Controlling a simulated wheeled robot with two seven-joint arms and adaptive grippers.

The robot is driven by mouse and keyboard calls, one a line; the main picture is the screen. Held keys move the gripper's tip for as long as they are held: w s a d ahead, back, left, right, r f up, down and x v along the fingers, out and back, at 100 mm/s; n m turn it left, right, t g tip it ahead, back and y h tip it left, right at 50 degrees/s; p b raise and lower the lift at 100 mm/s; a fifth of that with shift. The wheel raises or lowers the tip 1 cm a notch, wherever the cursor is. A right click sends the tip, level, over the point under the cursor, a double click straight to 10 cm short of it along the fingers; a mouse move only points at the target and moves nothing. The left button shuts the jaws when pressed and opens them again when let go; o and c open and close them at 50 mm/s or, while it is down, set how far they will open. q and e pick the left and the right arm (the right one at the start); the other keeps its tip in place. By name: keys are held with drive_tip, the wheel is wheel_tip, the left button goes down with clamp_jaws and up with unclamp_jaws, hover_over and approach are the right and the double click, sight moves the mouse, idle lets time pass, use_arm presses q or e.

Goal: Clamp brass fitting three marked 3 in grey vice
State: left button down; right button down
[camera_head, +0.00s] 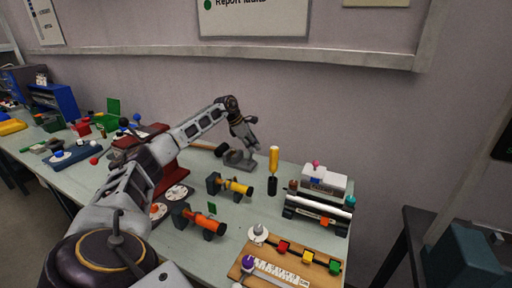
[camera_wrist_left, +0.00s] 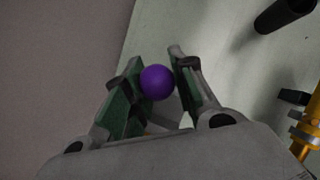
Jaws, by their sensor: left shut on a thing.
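My left gripper (camera_head: 248,140) hangs near the back edge of the table, just above a low grey metal thing (camera_head: 238,160) that looks like the grey vice. In the left wrist view, a purple ball (camera_wrist_left: 157,82) sits between the two green-padded fingers (camera_wrist_left: 160,75), and the gripper is shut on it. A grey part shows dimly below the ball; I cannot tell whether the two are joined. I cannot make out brass fitting three or any mark 3. My right gripper is not in view.
A yellow-and-black upright tool (camera_head: 273,168) stands right of the gripper. A red machine (camera_head: 168,168) is to the left. A wooden board (camera_head: 272,266) lies at the front right.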

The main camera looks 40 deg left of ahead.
use_arm(q)
drive_tip(key=shift+s+a+r+h, duration=0.1)
drive_tip(key=shift+a+h, duration=0.2)
drive_tip(key=shift+h, duration=0.1)
drive_tip(key=shift+a, duration=0.15)
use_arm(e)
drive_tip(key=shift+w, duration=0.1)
use_arm(q)
drive_tip(key=shift+t, duration=0.3)
drive_tip(key=c, duration=1.3)
unclamp_jaws()
drive_tip(key=shift+s, duration=0.1)
drive_tip(key=shift+s+a+r, duration=0.1)
drive_tip(key=shift+a+r, duration=0.05)
drive_tip(key=shift+r, duration=0.1)
drive_tip(key=v, duration=1.1)
drive_tip(key=shift+a+r, duration=0.1)
drive_tip(key=shift+a, duration=0.05)
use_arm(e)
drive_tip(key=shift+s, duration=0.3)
